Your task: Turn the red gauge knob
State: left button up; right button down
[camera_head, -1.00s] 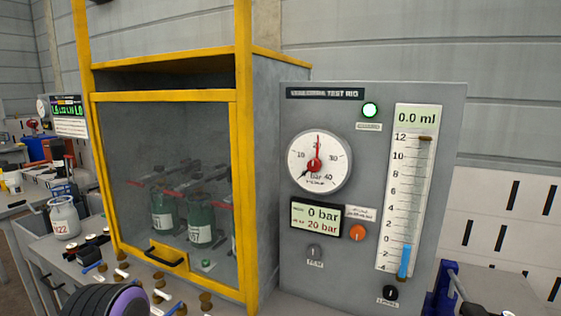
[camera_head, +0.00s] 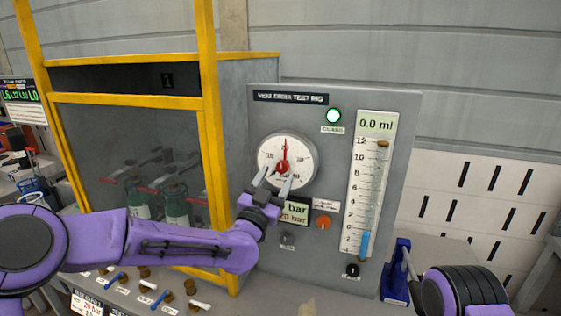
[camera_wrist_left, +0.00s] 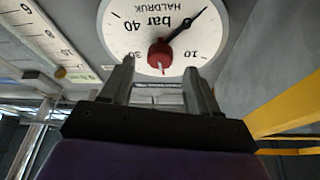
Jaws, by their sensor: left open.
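The red gauge knob (camera_head: 283,168) sits at the centre of the round white pressure gauge (camera_head: 300,147) on the grey test panel. A red hand points up from it. My left gripper (camera_head: 273,183) is in front of the lower part of the dial, just below the knob, with its fingers apart. In the left wrist view the picture is upside down; the red knob (camera_wrist_left: 160,54) shows just beyond and between the open fingertips (camera_wrist_left: 160,70). The gripper holds nothing. Whether a finger touches the knob cannot be told.
The pressure display (camera_head: 295,210) is partly hidden by my left gripper. An orange knob (camera_head: 323,222) and a scale tube (camera_head: 371,185) are to the right. A yellow-framed cabinet (camera_head: 209,130) stands left. Several small valves (camera_head: 162,298) line the bench front. A blue stand (camera_head: 396,272) is at right.

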aim_at(281, 168)
pick_arm(q)
jog(key=p+x, duration=0.1)
jog(key=x, duration=0.2)
jog(key=shift+w+d+r, duration=0.1)
jog(key=shift+w+d, duration=0.05)
jog(key=shift+w, duration=0.05)
pick_arm(e)
jog(key=shift+r, duration=0.95)
